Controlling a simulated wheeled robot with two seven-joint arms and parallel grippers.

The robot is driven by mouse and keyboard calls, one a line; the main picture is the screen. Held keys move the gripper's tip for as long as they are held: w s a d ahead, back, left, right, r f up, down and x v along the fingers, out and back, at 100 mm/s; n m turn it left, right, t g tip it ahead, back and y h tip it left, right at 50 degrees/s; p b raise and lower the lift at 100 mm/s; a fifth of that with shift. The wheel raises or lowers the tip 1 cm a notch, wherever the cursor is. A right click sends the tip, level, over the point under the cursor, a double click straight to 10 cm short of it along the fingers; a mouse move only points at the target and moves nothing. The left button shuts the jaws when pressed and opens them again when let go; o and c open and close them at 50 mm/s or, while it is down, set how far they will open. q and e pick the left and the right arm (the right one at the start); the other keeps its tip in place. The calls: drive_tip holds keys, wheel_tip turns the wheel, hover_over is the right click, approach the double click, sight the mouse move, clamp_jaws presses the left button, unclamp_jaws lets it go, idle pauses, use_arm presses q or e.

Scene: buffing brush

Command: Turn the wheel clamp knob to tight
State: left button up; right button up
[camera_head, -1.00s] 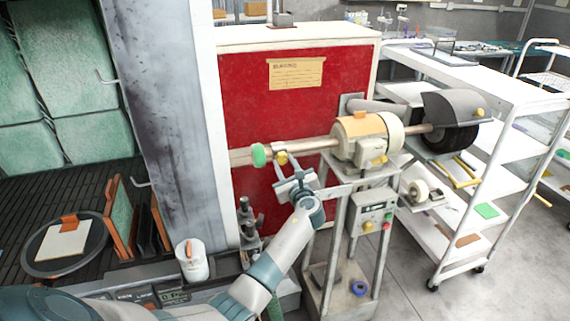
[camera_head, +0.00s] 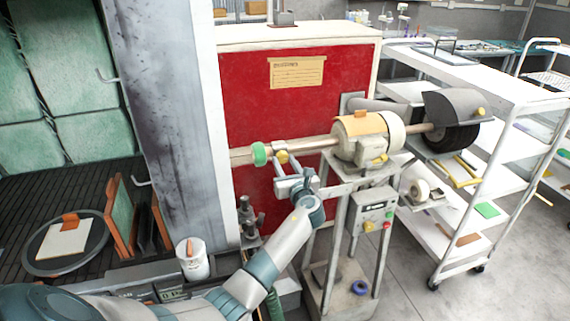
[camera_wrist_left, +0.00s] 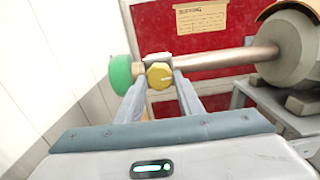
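The wheel clamp knob is a small yellow knob (camera_head: 282,157) on the left end of the machine's shaft, beside a green wheel (camera_head: 259,154). In the left wrist view the knob (camera_wrist_left: 159,75) sits between my two fingertips, with the green wheel (camera_wrist_left: 120,73) just left of them. My left gripper (camera_head: 285,170) reaches up to the knob from below and in front. Its fingers (camera_wrist_left: 159,83) lie along both sides of the knob, with no clear gap, so it looks shut on it. Contact faces are hidden. My right gripper is in neither view.
The buffing machine (camera_head: 362,137) stands on a metal stand with a control box (camera_head: 373,211). A red panel (camera_head: 245,110) is close behind the shaft. A white shelf cart (camera_head: 510,85) stands at right. A white canister (camera_head: 192,260) sits at lower left.

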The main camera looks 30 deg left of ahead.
use_arm(q)
drive_tip(key=o, duration=0.3)
drive_tip(key=shift+s+d+f+b, duration=0.15)
drive_tip(key=shift+s+d+b, duration=0.15)
drive_tip(key=shift+s+d, duration=0.25)
drive_tip(key=b+v, duration=0.5)
drive_tip(key=v, duration=1)
drive_tip(key=shift+s+d, duration=0.2)
drive_tip(key=shift+d, duration=0.1)
